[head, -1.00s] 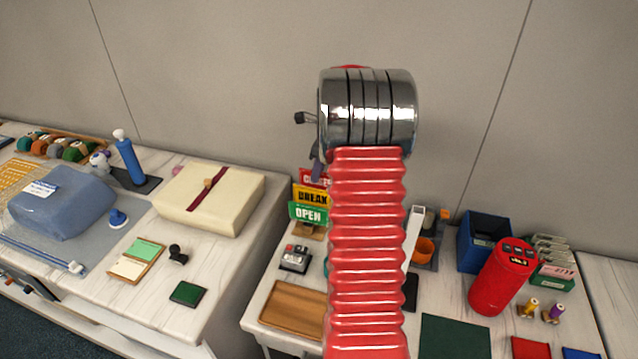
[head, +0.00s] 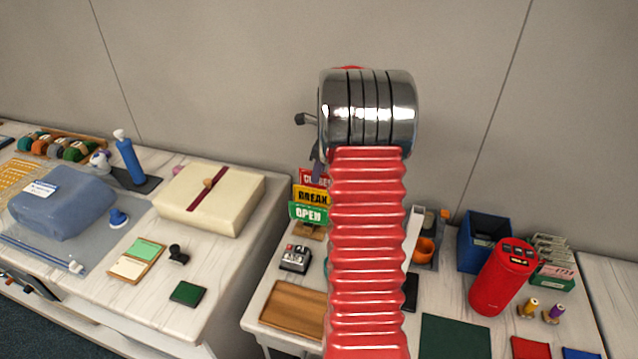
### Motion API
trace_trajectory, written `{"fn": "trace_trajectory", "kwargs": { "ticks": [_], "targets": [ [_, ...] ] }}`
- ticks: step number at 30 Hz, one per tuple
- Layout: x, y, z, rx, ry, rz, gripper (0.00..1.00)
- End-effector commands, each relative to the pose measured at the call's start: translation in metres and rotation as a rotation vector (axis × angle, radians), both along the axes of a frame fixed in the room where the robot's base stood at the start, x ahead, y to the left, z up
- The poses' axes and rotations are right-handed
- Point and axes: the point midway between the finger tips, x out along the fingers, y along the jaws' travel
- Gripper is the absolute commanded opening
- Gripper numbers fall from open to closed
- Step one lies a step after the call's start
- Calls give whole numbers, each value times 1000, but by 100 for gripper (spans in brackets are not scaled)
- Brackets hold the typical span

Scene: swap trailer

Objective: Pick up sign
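The signs stand as a stack on a small wooden base near the back left of the right-hand table, partly behind my arm. A green OPEN sign (head: 308,214) is lowest and in front. A yellow BREAK sign (head: 311,195) is above it. A red sign (head: 311,176) is at the top, its lettering partly hidden. My gripper (head: 314,160) shows only as a small dark part left of my arm, just above the red sign. Most of it is hidden behind the arm, so I cannot tell whether it is open or touching a sign.
A wooden tray (head: 290,307) and a small grey device (head: 296,258) lie in front of the signs. A cream box (head: 232,211) stands on the left table. A red cylinder (head: 500,279) and a blue bin (head: 470,262) stand to the right. The wall is close behind.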

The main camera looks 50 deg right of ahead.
Motion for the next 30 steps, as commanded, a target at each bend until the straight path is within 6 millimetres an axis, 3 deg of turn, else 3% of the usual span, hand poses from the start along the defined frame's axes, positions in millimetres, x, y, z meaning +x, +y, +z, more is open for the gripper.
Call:
{"fn": "trace_trajectory", "kwargs": {
  "ticks": [10,22,30],
  "targets": [
    [0,0,-1,0,0,0,28],
    [0,0,-1,0,0,0,0],
    [0,0,0,-1,0,0,0]
  ]
}}
